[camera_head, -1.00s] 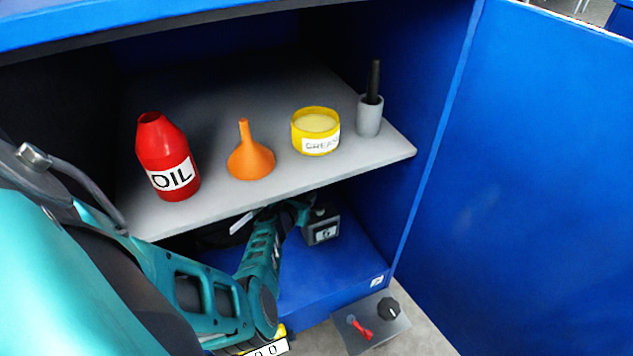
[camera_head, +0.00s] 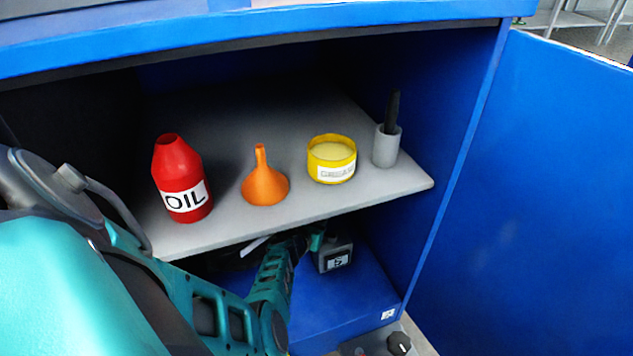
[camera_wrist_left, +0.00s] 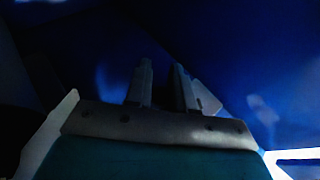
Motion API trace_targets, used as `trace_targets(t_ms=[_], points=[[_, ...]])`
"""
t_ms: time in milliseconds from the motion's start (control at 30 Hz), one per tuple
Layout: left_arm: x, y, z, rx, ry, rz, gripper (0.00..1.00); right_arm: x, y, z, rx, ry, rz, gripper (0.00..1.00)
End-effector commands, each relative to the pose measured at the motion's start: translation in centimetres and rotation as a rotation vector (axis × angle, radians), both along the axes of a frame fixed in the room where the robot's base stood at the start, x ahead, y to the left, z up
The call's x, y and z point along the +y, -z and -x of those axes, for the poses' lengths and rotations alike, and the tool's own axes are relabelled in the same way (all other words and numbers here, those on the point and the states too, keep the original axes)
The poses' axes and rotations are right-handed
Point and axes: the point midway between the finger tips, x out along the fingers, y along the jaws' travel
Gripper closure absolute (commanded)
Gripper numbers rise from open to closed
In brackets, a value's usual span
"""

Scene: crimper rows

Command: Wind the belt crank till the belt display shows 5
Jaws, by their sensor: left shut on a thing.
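The belt display is a small digit on a grey box (camera_head: 335,257) in the lower compartment, under the shelf. The digit is too small to read surely. My left arm reaches in under the shelf, its far end beside this box. In the left wrist view my left gripper (camera_wrist_left: 163,66) has its two fingers a little apart in deep shadow. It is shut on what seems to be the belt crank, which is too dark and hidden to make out. My right gripper is out of view.
The grey shelf (camera_head: 230,224) above my arm carries a red oil bottle (camera_head: 180,178), an orange funnel (camera_head: 265,184), a yellow grease tub (camera_head: 331,160) and a grey holder (camera_head: 387,147). A blue door (camera_head: 545,200) stands open at right. A black knob (camera_head: 399,343) shows below.

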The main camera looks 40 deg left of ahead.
Motion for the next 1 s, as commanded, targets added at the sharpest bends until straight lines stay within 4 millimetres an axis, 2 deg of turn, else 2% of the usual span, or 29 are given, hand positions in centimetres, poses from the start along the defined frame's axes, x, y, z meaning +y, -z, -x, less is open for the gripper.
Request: trace_targets(t_ms=[400,733,767,1000], points=[[0.2,0.0,-1.4,-0.002,0.257,-0.001,1.00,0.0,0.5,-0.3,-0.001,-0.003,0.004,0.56],[0.1,-0.1,-1.5,-0.003,0.281,0.000,1.00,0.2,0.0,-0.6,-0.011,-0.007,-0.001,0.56],[0.1,-0.1,-1.5,-0.003,0.281,0.000,0.76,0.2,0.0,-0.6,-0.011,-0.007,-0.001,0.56],[0.1,-0.1,-1.5,-0.002,0.280,0.000,0.56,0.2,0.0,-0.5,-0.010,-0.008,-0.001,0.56]])
